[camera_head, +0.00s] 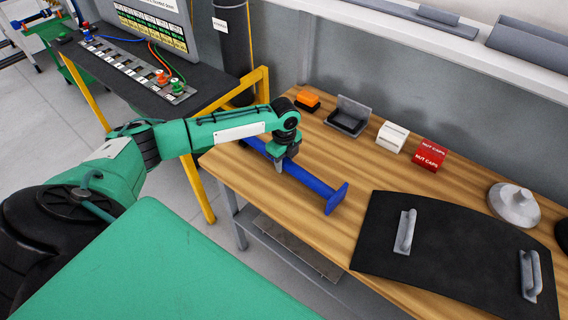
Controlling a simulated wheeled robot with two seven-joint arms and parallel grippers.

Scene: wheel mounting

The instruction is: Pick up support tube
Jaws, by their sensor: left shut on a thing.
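The support tube is a blue bar (312,182) with a flat flange at its right end. It lies slantwise at the left part of the wooden table, its far-left end partly hidden behind my arm. My left gripper (280,167) points down over the tube, near its middle, and is shut on it. The fingertips are small and partly merge with the tube. The tube appears to be at or very near the table top; I cannot tell if there is a gap. My right gripper is not in the view.
The wooden table (370,172) also holds an orange block (308,98), a grey bin (348,116), a white box (392,137), a red nut caps box (430,154), a black panel with handles (455,245) and a grey cone-shaped part (514,205). A dark bench (120,70) stands left.

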